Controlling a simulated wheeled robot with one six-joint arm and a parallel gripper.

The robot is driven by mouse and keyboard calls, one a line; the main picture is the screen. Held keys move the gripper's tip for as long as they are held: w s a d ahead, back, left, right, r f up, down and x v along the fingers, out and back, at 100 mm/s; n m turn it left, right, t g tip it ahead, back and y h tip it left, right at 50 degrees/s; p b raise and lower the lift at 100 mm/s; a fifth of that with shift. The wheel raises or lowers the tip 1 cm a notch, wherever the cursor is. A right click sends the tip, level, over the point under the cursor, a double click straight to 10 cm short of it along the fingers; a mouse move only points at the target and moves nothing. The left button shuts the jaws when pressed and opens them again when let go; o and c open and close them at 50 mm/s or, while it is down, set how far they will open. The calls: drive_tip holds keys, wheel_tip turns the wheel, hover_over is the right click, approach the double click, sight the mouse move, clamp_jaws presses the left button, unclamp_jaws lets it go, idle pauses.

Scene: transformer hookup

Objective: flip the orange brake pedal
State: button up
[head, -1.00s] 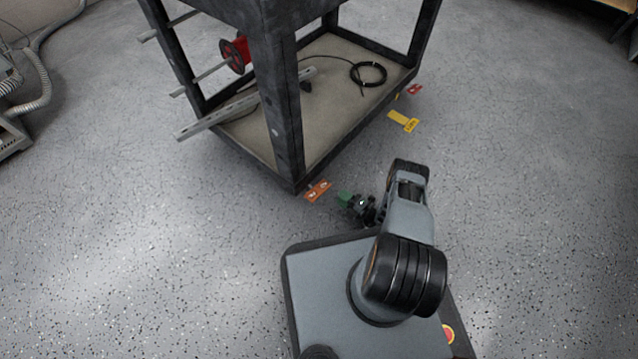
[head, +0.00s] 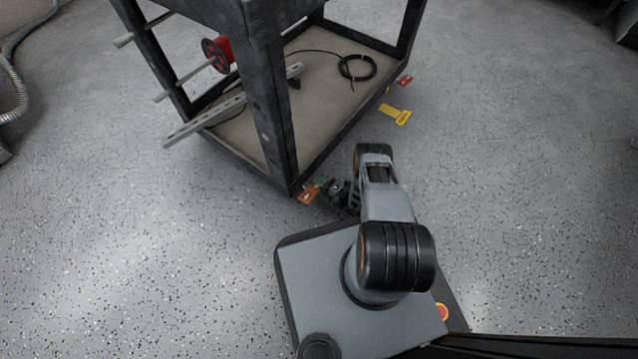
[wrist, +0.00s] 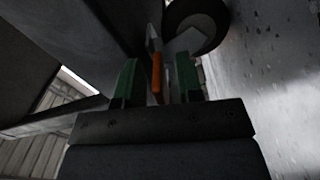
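The orange brake pedal (head: 308,195) sticks out low at the near corner of the dark cart. In the wrist view the orange pedal (wrist: 157,76) is seen edge-on between the two green fingers. My gripper (head: 321,182) is at the pedal in the head view and partly covers it. In the wrist view my gripper (wrist: 158,80) is open, with a gap visible on each side of the pedal. I cannot tell whether either finger touches it.
The cart's frame post (head: 272,115) rises close to my gripper. A caster wheel (wrist: 196,24) is just ahead in the wrist view. The floor to the right is clear.

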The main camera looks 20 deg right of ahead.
drive_tip(key=shift+c, duration=0.4)
clamp_jaws()
wheel_tip(320, 180, up, 2)
drive_tip(key=n, duration=0.5)
drive_tip(key=shift+s+a, duration=0.15)
drive_tip(key=shift+o, duration=0.4)
unclamp_jaws()
drive_tip(key=shift+a, duration=0.1)
